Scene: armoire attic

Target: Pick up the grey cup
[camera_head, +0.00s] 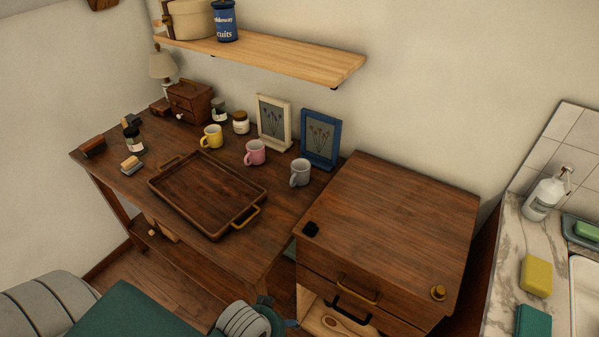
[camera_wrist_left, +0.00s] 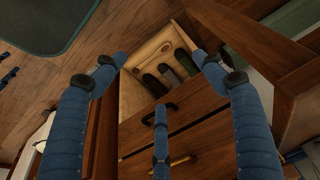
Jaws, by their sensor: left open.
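The grey cup (camera_head: 300,173) stands upright on the brown desk (camera_head: 235,258), near its right end, in front of a blue picture frame and beside the cabinet. Its handle appears to face left. My left gripper (camera_head: 262,314) is low at the bottom of the head view, below and in front of the desk, well apart from the cup. In the left wrist view its blue fingers (camera_wrist_left: 160,75) are spread, with nothing between them. They point towards an open drawer, and the cup is not seen there. My right gripper is not in view.
A pink cup (camera_head: 255,152) and yellow cup (camera_head: 212,136) stand left of the grey one. A wooden tray (camera_head: 168,195) lies in front of them. The blue frame (camera_head: 321,138) is close behind. The cabinet (camera_head: 400,215) has an open drawer (camera_wrist_left: 130,97) holding several items.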

